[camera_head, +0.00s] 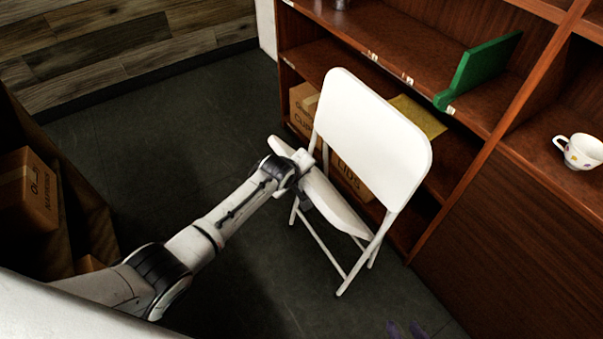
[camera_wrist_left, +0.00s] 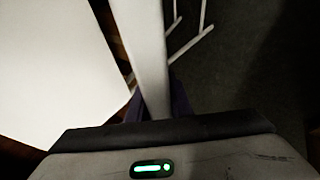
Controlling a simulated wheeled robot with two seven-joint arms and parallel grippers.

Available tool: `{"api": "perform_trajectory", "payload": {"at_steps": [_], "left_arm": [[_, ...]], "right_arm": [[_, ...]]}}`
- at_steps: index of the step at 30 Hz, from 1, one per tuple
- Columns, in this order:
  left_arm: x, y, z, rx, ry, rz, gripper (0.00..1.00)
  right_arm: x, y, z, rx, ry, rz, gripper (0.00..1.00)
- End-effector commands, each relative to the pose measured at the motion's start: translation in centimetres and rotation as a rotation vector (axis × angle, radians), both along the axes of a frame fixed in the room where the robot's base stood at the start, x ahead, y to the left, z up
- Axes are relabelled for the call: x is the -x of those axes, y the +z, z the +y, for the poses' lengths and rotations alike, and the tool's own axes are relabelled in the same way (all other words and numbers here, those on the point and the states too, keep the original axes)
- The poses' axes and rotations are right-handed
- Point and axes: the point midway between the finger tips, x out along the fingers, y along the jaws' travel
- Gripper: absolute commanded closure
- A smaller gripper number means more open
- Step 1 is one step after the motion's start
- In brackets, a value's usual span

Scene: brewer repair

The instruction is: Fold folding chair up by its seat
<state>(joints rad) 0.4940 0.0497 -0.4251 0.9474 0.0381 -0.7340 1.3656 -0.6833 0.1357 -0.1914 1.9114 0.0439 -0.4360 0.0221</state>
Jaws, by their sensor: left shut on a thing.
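A white folding chair (camera_head: 372,135) stands upright on the dark floor in front of the shelves. Its seat (camera_head: 335,203) is tilted and partly hidden by my left arm. My left gripper (camera_head: 307,192) is at the seat's near edge, its fingers mostly hidden in the head view. In the left wrist view, the pale seat edge (camera_wrist_left: 142,50) runs between the purple fingers of my left gripper (camera_wrist_left: 157,108), which is shut on it. A broad white panel (camera_wrist_left: 50,80) fills the left there. Two purple fingertips of my right gripper (camera_head: 406,330) show apart and empty at the bottom edge.
A brown wooden shelf unit (camera_head: 480,190) stands close behind the chair, with cardboard boxes (camera_head: 303,103), a green divider (camera_head: 478,70) and a cup (camera_head: 580,151). Another box (camera_head: 28,190) is at the left. Dark floor (camera_head: 150,130) is clear between them.

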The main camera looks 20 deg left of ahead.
Motion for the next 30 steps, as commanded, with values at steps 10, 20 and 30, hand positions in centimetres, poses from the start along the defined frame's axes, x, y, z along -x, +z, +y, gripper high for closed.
{"api": "perform_trajectory", "payload": {"at_steps": [10,20,30], "left_arm": [[-1.0,1.2,0.1,0.005,0.005,-0.026,0.79],[-0.8,1.0,0.1,0.003,0.003,-0.023,0.62],[-0.1,2.3,0.0,0.004,0.003,-0.019,0.62]], "right_arm": [[0.1,0.0,0.0,0.000,0.000,0.002,0.67],[0.2,-0.1,0.0,0.001,0.000,0.005,0.67],[0.2,1.9,0.0,0.001,0.000,0.007,0.67]]}}
